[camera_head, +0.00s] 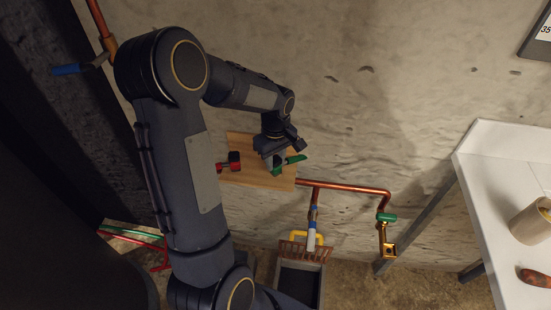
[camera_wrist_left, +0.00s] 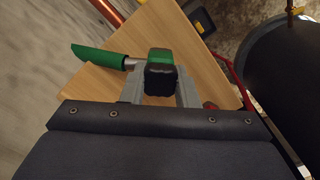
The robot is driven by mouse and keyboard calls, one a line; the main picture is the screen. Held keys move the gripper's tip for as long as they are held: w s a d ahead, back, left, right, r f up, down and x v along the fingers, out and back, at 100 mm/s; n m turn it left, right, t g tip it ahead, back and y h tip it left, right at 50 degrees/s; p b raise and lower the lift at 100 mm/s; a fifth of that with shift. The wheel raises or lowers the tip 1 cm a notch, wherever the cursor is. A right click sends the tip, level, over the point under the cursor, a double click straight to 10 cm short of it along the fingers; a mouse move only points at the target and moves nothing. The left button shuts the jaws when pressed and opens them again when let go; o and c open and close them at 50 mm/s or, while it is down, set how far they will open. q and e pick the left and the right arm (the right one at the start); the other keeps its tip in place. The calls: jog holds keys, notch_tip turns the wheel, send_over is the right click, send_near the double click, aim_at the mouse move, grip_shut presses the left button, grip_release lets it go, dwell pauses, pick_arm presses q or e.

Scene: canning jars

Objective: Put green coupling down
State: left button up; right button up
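The green coupling (camera_head: 292,161) has a green grip on one side and a green and black block. In the left wrist view, its block (camera_wrist_left: 161,62) sits between the two grey fingers of my left gripper (camera_wrist_left: 161,92), which look closed on its sides. The green grip (camera_wrist_left: 98,56) points left. My left gripper (camera_head: 273,153) is over the right part of a wooden board (camera_head: 262,181). I cannot tell whether the coupling touches the board. My right gripper is not in view.
A red and black piece (camera_head: 230,162) is on the board, left of my gripper. A copper pipe (camera_head: 345,187) with a green fitting (camera_head: 386,217) runs right of the board. A dark crate (camera_head: 299,283) stands below. A white table (camera_head: 500,165) is at right.

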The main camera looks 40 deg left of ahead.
aim_at(276, 159)
pick_arm(q)
jog(key=o, duration=0.4)
jog(key=shift+o, duration=0.2)
jog(key=shift+r+p, duration=0.4)
jog(key=shift+r, duration=0.3)
notch_tip(276, 159, up, 11)
jog(key=s+d+r+m+t+h, duration=0.1)
jog(key=s+d+m+t+h, duration=0.2)
jog(key=s+d+m, duration=1)
jog(key=s+d+t, duration=0.2)
jog(key=s, duration=0.3)
jog(key=shift+s+r+t+h+p, duration=0.3)
jog(key=shift+s+r+h, duration=0.05)
jog(key=shift+r+h, duration=0.05)
jog(key=shift+r, duration=0.1)
